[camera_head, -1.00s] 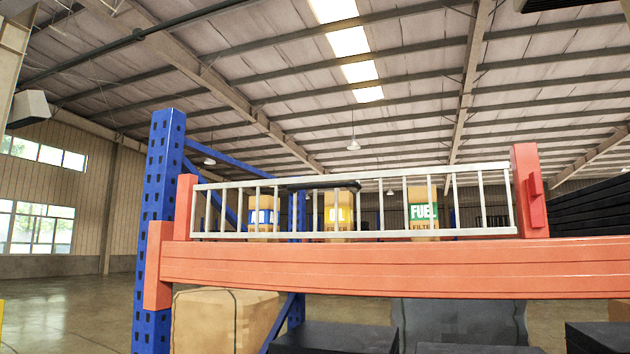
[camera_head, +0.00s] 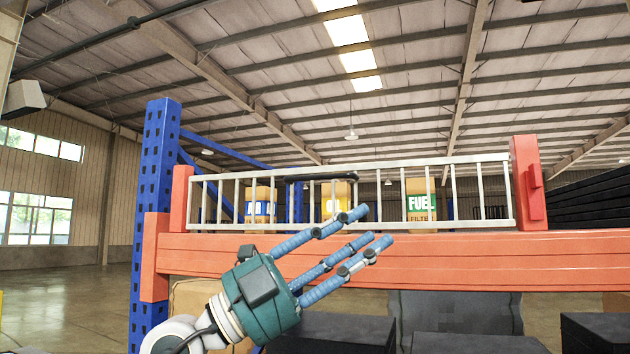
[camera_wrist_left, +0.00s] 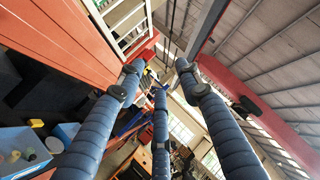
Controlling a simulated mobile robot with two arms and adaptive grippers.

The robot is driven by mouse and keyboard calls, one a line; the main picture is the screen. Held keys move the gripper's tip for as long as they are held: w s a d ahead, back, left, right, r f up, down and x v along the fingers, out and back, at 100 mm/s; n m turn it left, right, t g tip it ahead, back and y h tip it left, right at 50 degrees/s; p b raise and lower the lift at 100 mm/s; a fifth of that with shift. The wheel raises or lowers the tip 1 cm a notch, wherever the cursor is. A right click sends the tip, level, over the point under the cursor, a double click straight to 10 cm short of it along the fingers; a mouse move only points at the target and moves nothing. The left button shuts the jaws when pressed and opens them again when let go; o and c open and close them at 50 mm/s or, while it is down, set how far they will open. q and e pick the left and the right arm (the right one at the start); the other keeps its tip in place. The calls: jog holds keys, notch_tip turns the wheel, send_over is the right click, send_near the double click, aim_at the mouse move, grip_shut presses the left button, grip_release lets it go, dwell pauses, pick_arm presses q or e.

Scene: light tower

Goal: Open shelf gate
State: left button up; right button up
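The shelf gate (camera_head: 464,228) is a white barred rail with a dark handle (camera_head: 318,179) at its top edge. It stands upright across the shelf front, between a left red post (camera_head: 180,198) and a right red post (camera_head: 529,185). My left gripper (camera_head: 372,226), teal with blue fingers, is open and empty in front of the orange beam (camera_head: 560,260), below the handle. In the left wrist view its fingers (camera_wrist_left: 157,85) are spread with nothing between them, and part of the gate (camera_wrist_left: 130,22) shows at the top. My right gripper is not in view.
Behind the gate stand boxes, one a fuel filter box (camera_head: 421,206). A blue upright (camera_head: 157,200) bounds the shelf at left. Black boxes (camera_head: 335,332) lie below the beam. The left wrist view shows a blue bin (camera_wrist_left: 22,145). Open floor lies at left.

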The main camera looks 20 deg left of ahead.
pick_arm(q)
jog(key=w+a+r+n+t+y, duration=0.2)
jog(key=a+r+t+y, duration=0.1)
jog(key=a+r+y, duration=0.25)
jog(key=n+t+y, duration=0.3)
jog(key=n+y, duration=0.2)
jog(key=y, duration=0.2)
send_near(317, 178)
jog(key=shift+h, duration=0.25)
jog(key=p+x, duration=0.5)
jog(key=x, duration=0.2)
jog(key=shift+w+d+p, duration=0.1)
jog(key=shift+w+p, duration=0.3)
jog(key=shift+w+d, duration=0.3)
jog(key=shift+w, duration=0.35)
jog(key=shift+s, duration=0.1)
grip_shut()
